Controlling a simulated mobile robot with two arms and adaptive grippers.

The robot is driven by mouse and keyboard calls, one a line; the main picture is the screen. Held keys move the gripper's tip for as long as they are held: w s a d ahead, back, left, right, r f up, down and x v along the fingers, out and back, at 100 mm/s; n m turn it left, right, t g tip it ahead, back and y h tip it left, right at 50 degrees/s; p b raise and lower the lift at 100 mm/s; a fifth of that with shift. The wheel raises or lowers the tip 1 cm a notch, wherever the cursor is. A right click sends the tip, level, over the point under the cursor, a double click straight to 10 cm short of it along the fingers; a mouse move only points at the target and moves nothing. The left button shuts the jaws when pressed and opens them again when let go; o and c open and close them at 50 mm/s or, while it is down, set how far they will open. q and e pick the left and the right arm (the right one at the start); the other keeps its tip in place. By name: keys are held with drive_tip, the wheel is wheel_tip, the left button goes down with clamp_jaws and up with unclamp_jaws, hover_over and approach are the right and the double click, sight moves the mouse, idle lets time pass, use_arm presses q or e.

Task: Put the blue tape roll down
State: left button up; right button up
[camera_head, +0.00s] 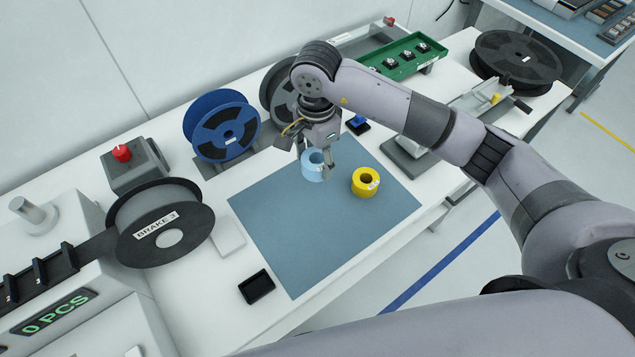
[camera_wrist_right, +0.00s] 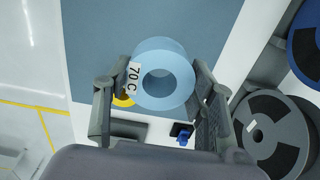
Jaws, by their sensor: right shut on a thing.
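The light blue tape roll (camera_head: 313,170) is between the fingers of my right gripper (camera_head: 314,160). In the right wrist view the roll (camera_wrist_right: 166,50) shows its open hole and a "70 C" label, with one finger of my right gripper (camera_wrist_right: 160,95) on each side. It looks raised above the blue-grey mat (camera_head: 290,235); the exact gap is hard to tell. A yellow tape roll (camera_head: 365,182) lies on the mat, right of the blue one. My left gripper is not in view.
A blue reel (camera_head: 222,125) and a grey reel (camera_head: 278,90) stand behind the mat. A small blue-and-black part (camera_head: 358,125) lies near its back corner. A black tray (camera_head: 257,287) lies at the left edge. The mat's front and middle are clear.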

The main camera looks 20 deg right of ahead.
drive_tip(key=p, duration=0.1)
hover_over(317, 195)
wheel_tip(317, 195, down, 7)
drive_tip(key=shift+s+r, duration=0.1)
wheel_tip(317, 195, down, 4)
drive_tip(key=shift+r+p, duration=0.2)
drive_tip(key=shift+p, duration=0.5)
drive_tip(key=shift+f, duration=0.35)
drive_tip(key=shift+f, duration=0.15)
drive_tip(key=o, duration=1.2)
